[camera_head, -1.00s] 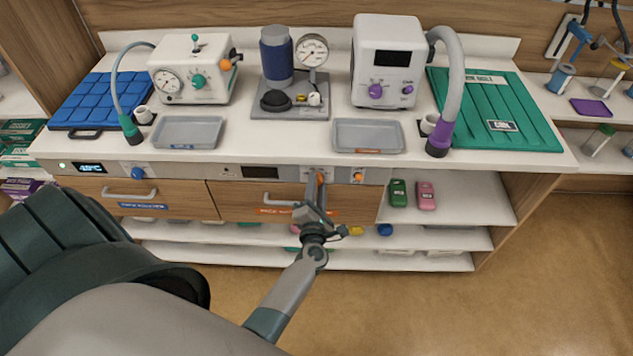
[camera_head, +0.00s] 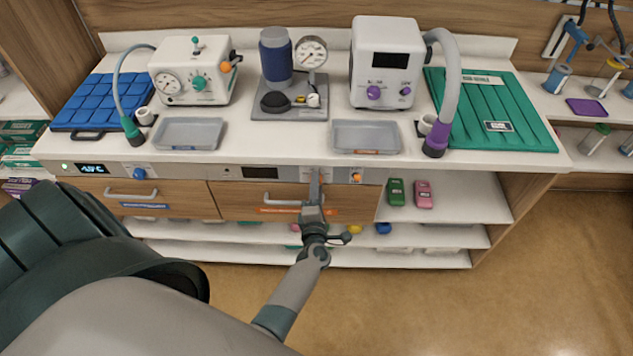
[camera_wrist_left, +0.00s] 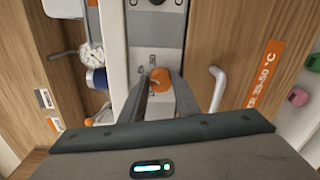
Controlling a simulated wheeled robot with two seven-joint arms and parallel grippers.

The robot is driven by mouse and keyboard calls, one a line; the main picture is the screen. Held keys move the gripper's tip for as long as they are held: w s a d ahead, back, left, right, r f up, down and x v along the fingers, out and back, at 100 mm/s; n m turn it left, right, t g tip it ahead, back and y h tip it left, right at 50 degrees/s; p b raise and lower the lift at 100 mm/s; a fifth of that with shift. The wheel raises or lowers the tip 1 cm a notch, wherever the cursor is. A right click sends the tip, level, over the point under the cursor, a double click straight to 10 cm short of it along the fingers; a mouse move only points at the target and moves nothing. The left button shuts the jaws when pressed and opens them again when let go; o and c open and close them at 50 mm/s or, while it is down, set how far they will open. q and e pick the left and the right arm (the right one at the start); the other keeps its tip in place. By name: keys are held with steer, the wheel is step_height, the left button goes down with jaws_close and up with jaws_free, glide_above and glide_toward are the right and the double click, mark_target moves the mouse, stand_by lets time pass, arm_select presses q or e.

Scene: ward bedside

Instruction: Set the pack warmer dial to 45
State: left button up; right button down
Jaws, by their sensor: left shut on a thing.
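The pack warmer dial is an orange knob (camera_wrist_left: 160,77) on the grey control strip, seen in the left wrist view between my fingers. My left gripper (camera_head: 315,178) reaches up to this strip in the head view and covers the dial there. In the left wrist view the two fingers of my left gripper (camera_wrist_left: 160,88) lie on either side of the knob, shut on it. Small marks surround the knob but are too small to read. An orange label (camera_wrist_left: 265,78) on the drawer front reads in part "35-50 °C". My right gripper is not in view.
A dark display (camera_head: 261,173) sits left of the dial, and a small orange button (camera_head: 356,177) right of it. A lit display (camera_head: 92,169) and blue knob (camera_head: 138,174) are farther left. A drawer handle (camera_head: 283,201) is close beside my gripper. Grey trays (camera_head: 366,136) stand above.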

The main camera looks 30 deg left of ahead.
arm_select(q)
steer(key=o, duration=1)
steer(key=shift+o, duration=0.2)
steer(key=p+v, duration=0.1)
steer(key=v, duration=0.6)
steer(key=shift+s+d, duration=0.15)
steer(key=shift+s, duration=0.05)
